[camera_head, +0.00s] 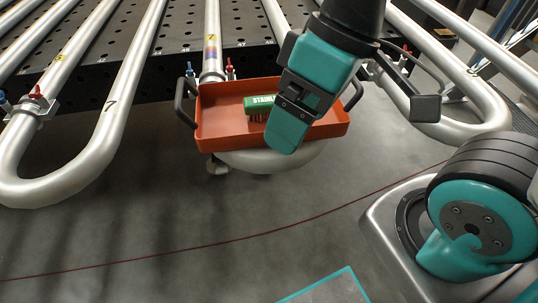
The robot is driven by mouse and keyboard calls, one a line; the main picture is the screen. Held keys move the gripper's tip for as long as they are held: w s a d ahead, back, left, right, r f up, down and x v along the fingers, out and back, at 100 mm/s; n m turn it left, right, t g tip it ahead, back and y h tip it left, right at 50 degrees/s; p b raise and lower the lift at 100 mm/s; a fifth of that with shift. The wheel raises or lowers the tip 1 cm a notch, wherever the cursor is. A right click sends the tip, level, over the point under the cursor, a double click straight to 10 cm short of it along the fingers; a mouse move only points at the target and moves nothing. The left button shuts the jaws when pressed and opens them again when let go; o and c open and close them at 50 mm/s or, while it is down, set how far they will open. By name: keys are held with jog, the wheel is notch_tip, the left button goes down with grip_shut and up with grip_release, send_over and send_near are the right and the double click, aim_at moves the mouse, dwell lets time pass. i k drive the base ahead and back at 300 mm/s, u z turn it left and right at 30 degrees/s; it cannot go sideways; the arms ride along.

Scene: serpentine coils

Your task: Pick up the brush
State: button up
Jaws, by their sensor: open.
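My gripper (286,134), teal and dark, comes down from the upper right over the tray, just right of the brush. It is open, though the gap between its fingers is hard to make out from this side. Whether it touches the brush cannot be told.
Silvery serpentine pipes (131,82) run left and right of the tray, with bends near the front. A black perforated table (160,58) lies behind. Small red and blue clamps (37,95) sit on the pipes. The grey floor (180,225) in front is open, crossed by a thin red line.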

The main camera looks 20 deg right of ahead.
aim_at(254, 106)
jog(key=u, duration=2.45)
jog(key=i, duration=1.1)
jog(key=z, duration=2.5)
